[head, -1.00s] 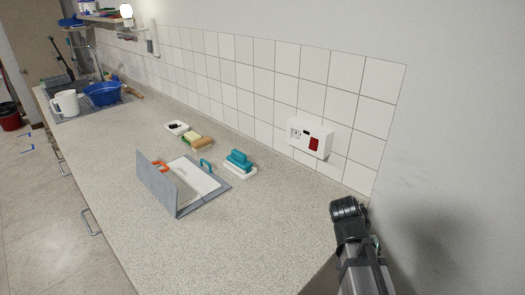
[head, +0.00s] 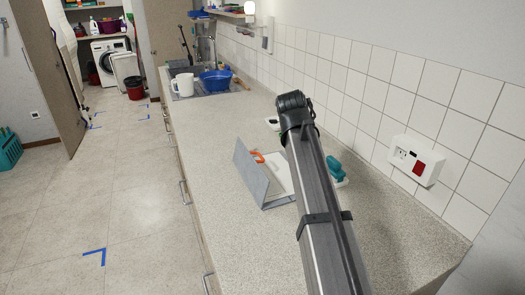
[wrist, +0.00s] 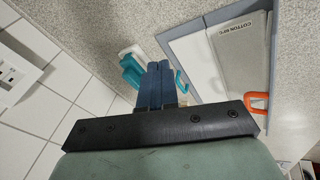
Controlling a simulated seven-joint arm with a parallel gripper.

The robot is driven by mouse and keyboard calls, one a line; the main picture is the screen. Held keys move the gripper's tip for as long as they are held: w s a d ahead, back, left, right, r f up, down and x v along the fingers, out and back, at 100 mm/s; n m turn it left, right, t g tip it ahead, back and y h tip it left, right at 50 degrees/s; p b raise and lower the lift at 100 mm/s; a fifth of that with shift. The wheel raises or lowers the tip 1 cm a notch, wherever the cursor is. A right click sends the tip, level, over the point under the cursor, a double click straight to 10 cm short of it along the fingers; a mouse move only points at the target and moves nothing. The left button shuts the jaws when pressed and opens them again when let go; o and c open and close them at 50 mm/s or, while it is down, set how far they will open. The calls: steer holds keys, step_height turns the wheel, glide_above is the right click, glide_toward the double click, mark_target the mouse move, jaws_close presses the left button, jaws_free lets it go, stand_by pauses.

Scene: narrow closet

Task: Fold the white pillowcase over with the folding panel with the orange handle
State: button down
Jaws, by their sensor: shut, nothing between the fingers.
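The folding board lies on the counter, with its grey folding panel (head: 252,178) standing tilted up on the left in the head view. The orange handle (head: 258,157) is on this panel and also shows in the wrist view (wrist: 257,100). The white pillowcase (head: 279,175) lies on the board, partly hidden by my arm. In the wrist view its flat white part (wrist: 192,55) is beside a shaded, labelled part (wrist: 238,58) against the raised panel. My gripper (wrist: 155,68) is shut and empty, its fingertips apart from the orange handle; the head view does not show the fingers.
A teal handle (wrist: 181,82) stands at the board's other side. A teal brush (head: 336,170) is near the wall, right of my arm. A white mug (head: 183,84) and blue bowl (head: 215,79) stand farther back. A socket box (head: 413,159) is on the tiled wall.

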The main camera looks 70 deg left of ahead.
steer(key=s+a+r+n+g+y, duration=0.1)
steer(key=s+a+r+n, duration=0.1)
steer(key=s+a+r, duration=0.35)
steer(key=s+a+r+n+y, duration=0.1)
steer(key=s+a+r+n, duration=0.1)
steer(key=s+a, duration=0.6)
glide_toward(262, 158)
steer(key=a+f, duration=0.1)
steer(key=s+a+f, duration=0.1)
steer(key=a+f, duration=0.1)
steer(key=shift+s, duration=0.15)
steer(key=shift+w+f, duration=1.25)
steer(key=shift+f, duration=0.15)
steer(key=shift+w+f, duration=0.55)
steer(key=shift+w, duration=0.3)
